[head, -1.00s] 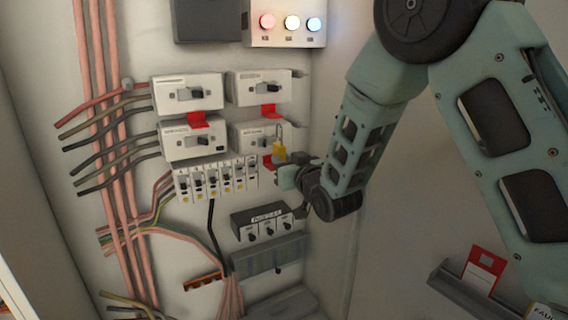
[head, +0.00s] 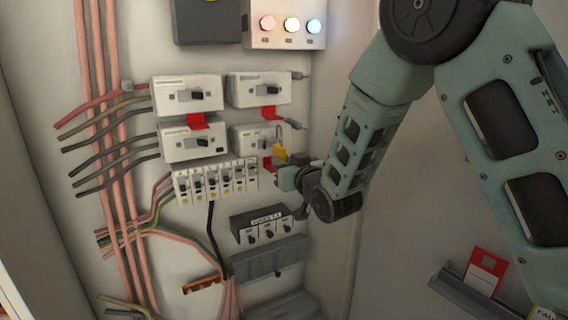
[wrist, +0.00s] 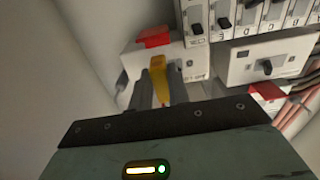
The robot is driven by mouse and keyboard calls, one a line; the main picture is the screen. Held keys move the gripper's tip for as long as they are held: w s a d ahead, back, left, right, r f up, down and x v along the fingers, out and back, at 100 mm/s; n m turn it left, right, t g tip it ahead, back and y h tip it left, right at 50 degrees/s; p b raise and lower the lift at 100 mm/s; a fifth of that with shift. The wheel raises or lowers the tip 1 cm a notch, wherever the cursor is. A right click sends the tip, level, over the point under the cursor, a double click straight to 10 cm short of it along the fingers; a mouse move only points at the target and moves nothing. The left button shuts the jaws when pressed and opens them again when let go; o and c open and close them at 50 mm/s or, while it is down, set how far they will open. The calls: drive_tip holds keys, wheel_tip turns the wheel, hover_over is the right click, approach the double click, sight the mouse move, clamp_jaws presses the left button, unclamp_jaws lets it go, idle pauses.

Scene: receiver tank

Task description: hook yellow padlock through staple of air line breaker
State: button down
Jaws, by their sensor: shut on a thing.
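The yellow padlock (head: 279,152) is upright in the head view, its grey shackle pointing up in front of the right end of the lower right breaker (head: 250,138). My gripper (head: 284,169) is shut on the padlock body from below right. In the wrist view the padlock (wrist: 160,78) sits between the two dark fingers of my gripper (wrist: 161,90). A red tab (head: 268,163) hangs at the breaker's lower edge. The breaker's staple is too small to make out, and I cannot tell whether the shackle passes through it.
Three similar breakers, one at the upper left (head: 187,95), sit around it. A row of small breakers (head: 215,180) is just below left, and a black three-switch box (head: 262,225) is lower. The cabinet's side wall is close on the right.

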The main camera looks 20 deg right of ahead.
drive_tip(key=shift+w+a+b, duration=0.15)
drive_tip(key=shift+w+b, duration=0.15)
drive_tip(key=shift+w, duration=0.55)
drive_tip(key=shift+w+a+b, duration=0.15)
drive_tip(key=shift+w+b, duration=0.15)
drive_tip(key=shift+w, duration=0.5)
idle(1.0)
drive_tip(key=shift+b, duration=0.4)
idle(0.5)
drive_tip(key=shift+f+b, duration=1)
drive_tip(key=shift+b, duration=0.55)
idle(0.8)
drive_tip(key=c, duration=1.3)
unclamp_jaws()
drive_tip(key=shift+o, duration=0.2)
drive_tip(key=s+d+b, duration=0.3)
drive_tip(key=s+b, duration=0.6)
drive_tip(key=s, duration=0.8)
drive_tip(key=shift+d, duration=0.2)
